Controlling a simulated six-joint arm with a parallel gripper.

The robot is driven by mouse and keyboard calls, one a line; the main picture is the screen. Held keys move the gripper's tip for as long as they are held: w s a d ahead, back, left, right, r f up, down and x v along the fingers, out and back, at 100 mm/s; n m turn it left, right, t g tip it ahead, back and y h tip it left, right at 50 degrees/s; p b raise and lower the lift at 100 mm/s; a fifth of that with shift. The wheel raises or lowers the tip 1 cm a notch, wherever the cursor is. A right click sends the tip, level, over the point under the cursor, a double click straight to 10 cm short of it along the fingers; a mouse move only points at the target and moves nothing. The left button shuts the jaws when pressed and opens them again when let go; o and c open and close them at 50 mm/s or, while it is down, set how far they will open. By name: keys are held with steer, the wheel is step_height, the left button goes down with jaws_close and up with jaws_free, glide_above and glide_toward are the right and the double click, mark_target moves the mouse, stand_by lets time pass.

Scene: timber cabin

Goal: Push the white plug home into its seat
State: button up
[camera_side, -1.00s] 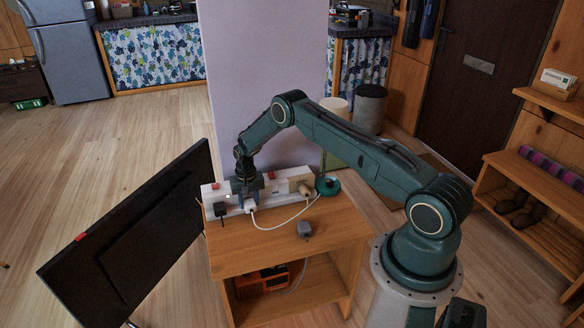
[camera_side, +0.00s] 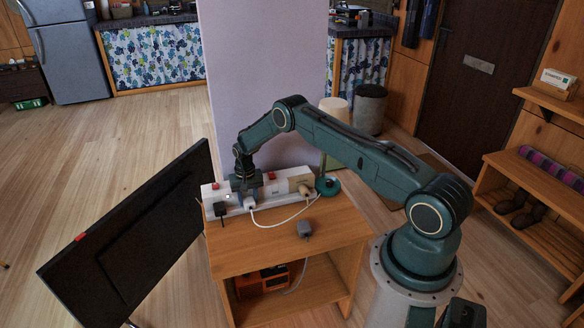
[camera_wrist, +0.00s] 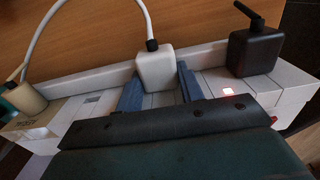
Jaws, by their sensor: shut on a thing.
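The white plug (camera_side: 250,203) is at the front of the white socket strip (camera_side: 210,198) on the small wooden cabinet. In the wrist view the white plug (camera_wrist: 155,69) sits between my gripper's two blue-grey fingers (camera_wrist: 158,80), with its white cable leaving the top. My gripper (camera_side: 248,193) is shut on the plug in the side view too. The plug is up against the strip; I cannot tell whether any gap is left, as the contact is hidden. A small red-white light (camera_wrist: 228,91) glows on the strip right of the plug.
A black plug (camera_wrist: 254,50) stands close right of the white plug in the wrist view. A beige plug (camera_wrist: 25,100) is at the left. A loose grey block (camera_side: 305,229) lies on the cabinet top (camera_side: 275,247). A black panel (camera_side: 135,235) stands left of the cabinet.

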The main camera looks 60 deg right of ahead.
steer(key=shift+w+d, duration=0.1)
steer(key=o, duration=1.1)
steer(key=shift+c, duration=0.2)
steer(key=shift+r, duration=0.15)
step_height(320, 180, up, 14)
steer(key=shift+f, duration=0.2)
steer(key=shift+r, duration=0.1)
